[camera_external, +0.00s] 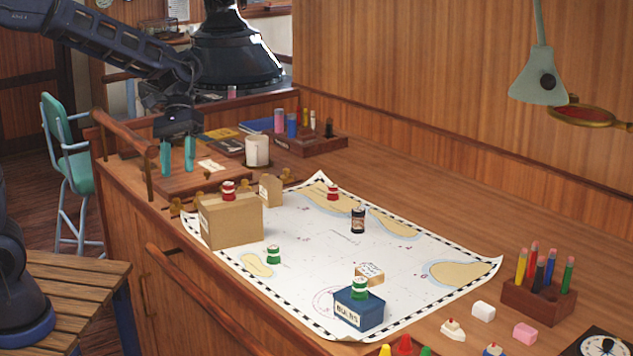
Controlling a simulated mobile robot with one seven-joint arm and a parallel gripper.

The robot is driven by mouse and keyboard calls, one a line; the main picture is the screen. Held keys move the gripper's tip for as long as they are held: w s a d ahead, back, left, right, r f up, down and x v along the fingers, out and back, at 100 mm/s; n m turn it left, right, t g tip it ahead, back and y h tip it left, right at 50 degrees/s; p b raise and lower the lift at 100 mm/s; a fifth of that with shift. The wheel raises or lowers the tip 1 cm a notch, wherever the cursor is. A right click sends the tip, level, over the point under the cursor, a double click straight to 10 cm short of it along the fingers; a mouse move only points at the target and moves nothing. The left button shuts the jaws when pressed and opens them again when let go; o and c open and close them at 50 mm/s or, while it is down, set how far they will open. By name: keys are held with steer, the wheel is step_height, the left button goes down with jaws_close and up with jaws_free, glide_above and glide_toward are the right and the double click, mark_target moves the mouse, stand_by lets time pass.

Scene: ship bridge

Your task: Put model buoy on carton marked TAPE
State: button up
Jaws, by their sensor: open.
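Several small model buoys show. A red and white one (228,190) stands on a large brown carton (232,222), and another red and white one (333,192) stands on the chart (310,235). A green and white one (273,254) stands on the chart, and another (360,288) is on a blue box (358,310) whose label seems to read BULBS. A small carton (370,273) with a lettered top lies behind the blue box, and another small carton (271,190) stands behind the large one. I cannot read TAPE on any carton. My gripper (178,160) is open and empty, above the desk's far left end.
A dark bottle (358,219) stands mid-chart. A white mug (257,150) and a wooden tray (312,143) with small items are at the back. A pencil holder (540,298) and small erasers are at the right. A wooden rail (120,150) edges the left end. A lamp (540,84) hangs upper right.

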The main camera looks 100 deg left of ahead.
steer(key=s+d+r+m+t+y, duration=0.1)
steer(key=s+d+m+t+y, duration=0.2)
steer(key=s+d+m, duration=1.1)
steer(key=s+d+y, duration=0.2)
steer(key=d+y, duration=0.1)
steer(key=d, duration=0.1)
steer(key=shift+s+d+r+y, duration=0.2)
steer(key=shift+s+d+y, duration=0.1)
steer(key=shift+y, duration=0.1)
